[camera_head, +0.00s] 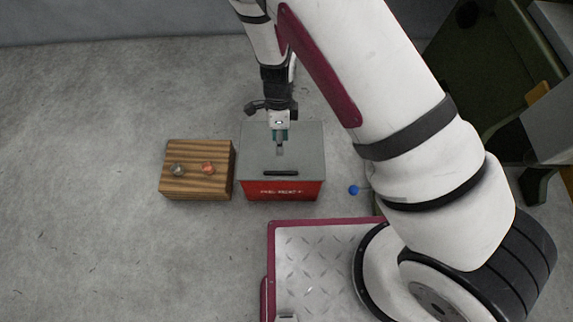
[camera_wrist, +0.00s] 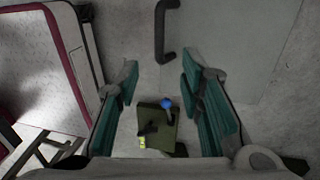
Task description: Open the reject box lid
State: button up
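The reject box is a red box (camera_head: 282,190) with white lettering on its front, standing on the floor. Its flat grey lid (camera_head: 308,150) lies shut on top. A dark bar handle (camera_head: 281,173) runs along the lid's front edge; it also shows at the top of the wrist view (camera_wrist: 160,32). My gripper (camera_head: 280,148) is over the lid, behind the handle in the head view. In the wrist view my gripper (camera_wrist: 160,75) has its teal fingers spread, with nothing held. The handle lies beyond the fingertips there. I cannot tell the fingertips' height above the lid.
A striped wooden block (camera_head: 200,186) stands left of the box, with two small round pieces, one grey (camera_head: 178,168), one copper-coloured (camera_head: 208,168). Dark green furniture (camera_head: 475,60) is at the right. Floor at left is clear.

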aim_at(281, 172)
jog(key=b+x, duration=0.5)
jog(key=x, duration=0.8)
jog(key=shift+f+b, duration=0.3)
jog(key=shift+f, duration=0.1)
grip_shut()
